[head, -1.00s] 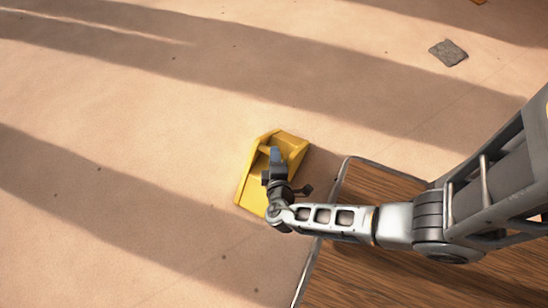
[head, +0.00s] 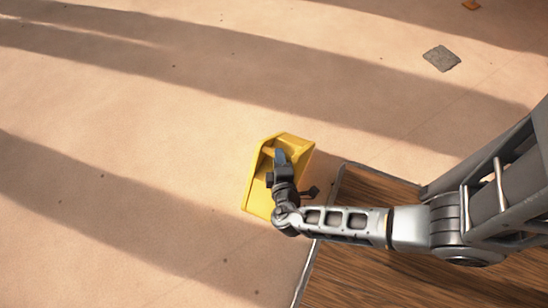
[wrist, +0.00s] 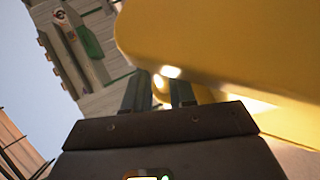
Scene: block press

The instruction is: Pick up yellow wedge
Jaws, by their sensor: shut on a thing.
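The yellow wedge (head: 261,197) is in the middle of the head view, beside the corner of the wooden surface. It is a hollow yellow piece with raised sides. My gripper (head: 280,157) reaches over it and is shut on part of it; the gripper and wrist hide some of the wedge's middle. In the wrist view the wedge (wrist: 220,45) fills the upper right, close to the fingers. My gripper also shows there (wrist: 160,93), with its fingers on a yellow part between them.
The wooden surface (head: 390,275) with a metal edge lies under my arm at the lower right. The floor to the left is clear.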

